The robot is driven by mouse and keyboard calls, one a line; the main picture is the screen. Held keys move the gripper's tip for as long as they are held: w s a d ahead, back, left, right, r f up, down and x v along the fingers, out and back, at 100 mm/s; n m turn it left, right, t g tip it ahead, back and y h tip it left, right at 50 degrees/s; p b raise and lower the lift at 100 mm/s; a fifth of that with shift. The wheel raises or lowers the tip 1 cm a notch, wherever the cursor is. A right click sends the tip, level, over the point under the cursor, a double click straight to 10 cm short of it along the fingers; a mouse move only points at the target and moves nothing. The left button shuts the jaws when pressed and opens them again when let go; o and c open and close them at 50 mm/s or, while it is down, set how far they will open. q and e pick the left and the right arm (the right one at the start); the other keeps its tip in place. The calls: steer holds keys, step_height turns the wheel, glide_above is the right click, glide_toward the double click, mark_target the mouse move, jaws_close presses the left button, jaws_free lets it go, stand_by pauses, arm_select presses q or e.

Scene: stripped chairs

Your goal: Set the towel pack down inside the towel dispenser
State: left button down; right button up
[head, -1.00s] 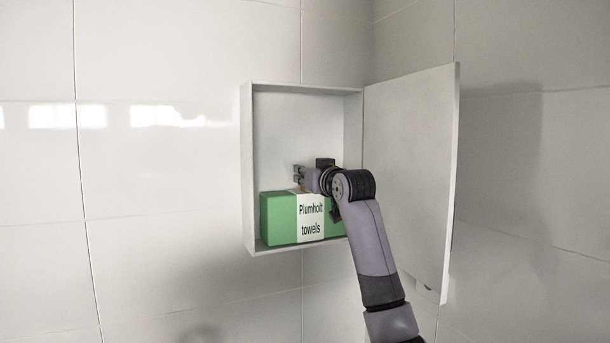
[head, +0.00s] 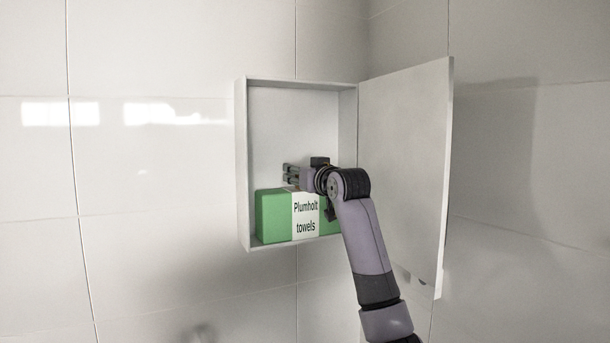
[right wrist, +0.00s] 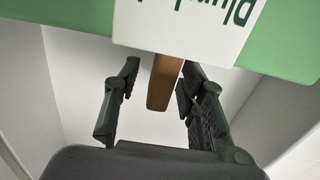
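The towel pack (head: 274,217), a green box with a white "Plumholt towels" band, sits upright on the floor of the open white towel dispenser (head: 242,165). My right gripper (head: 287,174) is inside the dispenser, just above the pack's top. The right wrist view shows the pack (right wrist: 70,12) at the top edge. There a brown strip or tab (right wrist: 160,95) from the pack lies between the fingers of my right gripper (right wrist: 160,72). The fingers stand apart, with gaps on both sides of the strip. My left gripper is not in view.
The dispenser's door (head: 405,170) is swung open to the right, close beside my right arm. The dispenser hangs on a pale tiled wall, with another wall to the right. Space above the pack and left of the dispenser is free.

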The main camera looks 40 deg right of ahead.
steer(key=v, duration=1.2)
steer(key=shift+r, duration=0.1)
